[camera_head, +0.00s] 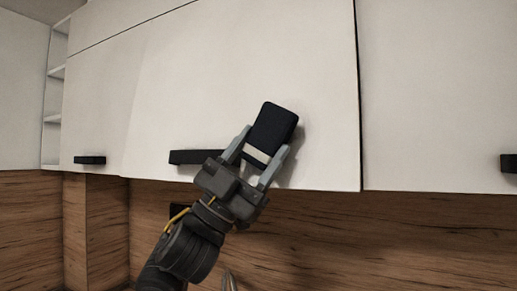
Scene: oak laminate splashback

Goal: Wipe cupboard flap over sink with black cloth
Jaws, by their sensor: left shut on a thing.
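My left gripper (258,160) is shut on a black cloth (274,126), which shows as a dark block with a pale band near its base. The cloth is held up at the lower right part of the white cupboard flap (220,75). A shadow lies on the flap beside the cloth; I cannot tell whether the two touch. The flap looks closed. Its black handle (184,157) is partly hidden behind my gripper. The sink is not in view. My right gripper is not in view.
Another black handle (90,160) is at the left and one (508,163) at the right edge. An open white shelf (53,95) stands at the far left. The wood splashback (400,240) lies below the cupboards. The flap surface above the cloth is clear.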

